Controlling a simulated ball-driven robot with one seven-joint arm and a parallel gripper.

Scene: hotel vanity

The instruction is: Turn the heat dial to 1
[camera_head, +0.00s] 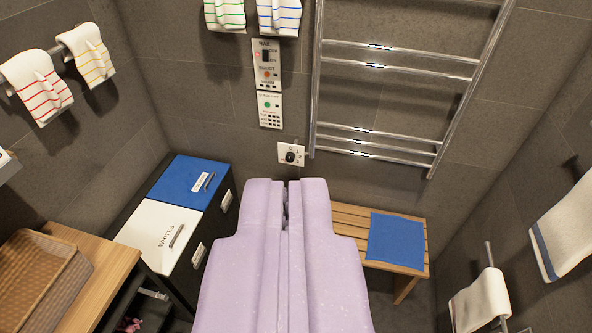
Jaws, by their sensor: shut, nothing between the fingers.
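The heat dial (290,157) is a small black knob on a white square plate on the grey tiled wall, left of the towel rail's lower end. Small marks surround the knob; they and its pointer are too small to read surely. My gripper (286,190) is lilac, at the lower middle, pointing toward the wall with its tip just below the plate in the picture. It looks shut and empty. I see no contact with the dial. The gap to the wall is hard to judge.
A control panel (268,65) is above the dial. A chrome towel rail (385,151) is right of it. A slatted bench (347,217) with a blue mat (396,240) stands below. A blue-and-white lidded hamper (167,222) and wooden counter (98,262) are left.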

